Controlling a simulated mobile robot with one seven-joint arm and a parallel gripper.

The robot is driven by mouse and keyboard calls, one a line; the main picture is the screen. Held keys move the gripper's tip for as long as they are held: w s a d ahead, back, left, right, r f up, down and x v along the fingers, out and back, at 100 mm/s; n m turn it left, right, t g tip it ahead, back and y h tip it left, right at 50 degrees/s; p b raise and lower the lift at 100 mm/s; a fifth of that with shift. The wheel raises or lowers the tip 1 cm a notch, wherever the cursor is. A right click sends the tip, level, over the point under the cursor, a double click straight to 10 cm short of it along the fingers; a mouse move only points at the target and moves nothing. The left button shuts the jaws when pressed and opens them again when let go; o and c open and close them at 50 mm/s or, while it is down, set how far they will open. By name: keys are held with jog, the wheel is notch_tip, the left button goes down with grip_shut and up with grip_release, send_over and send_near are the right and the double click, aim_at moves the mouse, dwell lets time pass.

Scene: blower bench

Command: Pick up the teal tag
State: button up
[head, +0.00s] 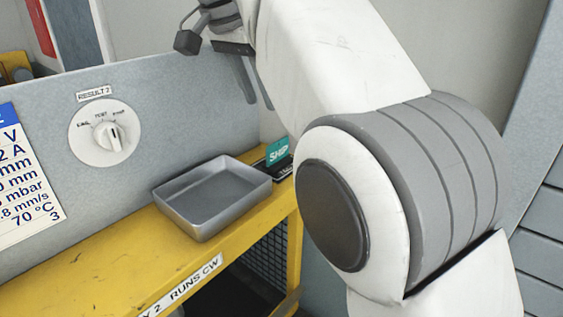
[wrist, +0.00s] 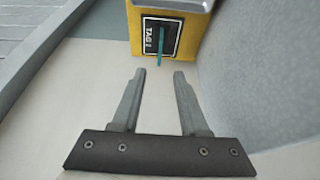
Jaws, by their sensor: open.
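The teal tag (head: 277,151), marked "SHIP", stands upright in a black holder (head: 282,168) at the right end of the yellow bench. In the wrist view the tag (wrist: 160,52) shows nearly edge-on as a thin teal strip, over the black holder plate labelled "TAG" (wrist: 149,37). My gripper (wrist: 157,76) is open and empty. Its fingers point toward the tag, with the tag ahead of the gap between them and apart from both. In the head view my gripper (head: 256,104) is above and left of the tag, partly hidden by my arm.
A grey metal tray (head: 207,215) sits on the yellow bench (head: 95,262), left of the tag. A grey panel with a white rotary knob (head: 104,132) stands behind. A wall (wrist: 265,70) rises to the right in the wrist view.

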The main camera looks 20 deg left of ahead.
aim_at(278, 141)
jog(key=b+x, duration=0.1)
jog(key=x, duration=1.1)
jog(key=shift+w+d+f, duration=0.1)
jog(key=shift+w+f, duration=0.15)
jog(key=shift+f, duration=0.1)
grip_shut()
